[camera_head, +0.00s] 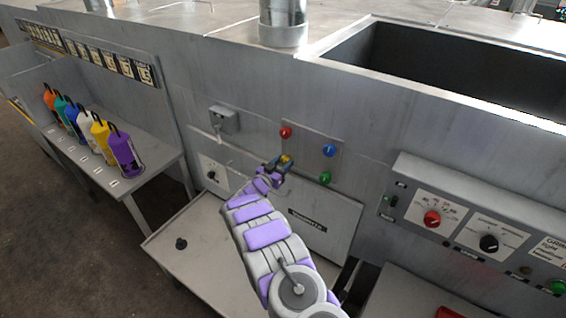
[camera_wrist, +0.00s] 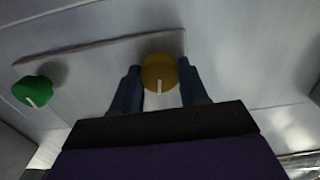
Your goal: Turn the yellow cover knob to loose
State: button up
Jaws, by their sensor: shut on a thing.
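The yellow knob (camera_wrist: 158,70) is round with a white pointer line. In the wrist view it sits between the two dark fingers of my gripper (camera_wrist: 158,88), which is shut on it. The pointer line runs toward the palm in that view. In the head view my gripper (camera_head: 280,163) is at the panel on the machine front, and only a little of the yellow knob (camera_head: 286,159) shows between the fingers.
A red knob (camera_head: 286,132), a blue knob (camera_head: 330,150) and a green knob (camera_head: 325,178) surround my gripper on the panel. A grey box (camera_head: 223,118) is up and left. A control panel (camera_head: 470,225) juts out at right.

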jog(key=shift+s+a+f+n, duration=0.1)
jog(key=shift+f+n, duration=0.25)
jog(key=shift+n, duration=0.35)
jog(key=o, duration=0.8)
jog(key=shift+o, duration=1.3)
jog(key=shift+a, duration=0.15)
jog(key=shift+r, duration=0.2)
jog(key=shift+s, duration=0.15)
jog(key=v, duration=1.7)
jog(key=shift+a, duration=0.2)
jog(key=shift+w, duration=0.2)
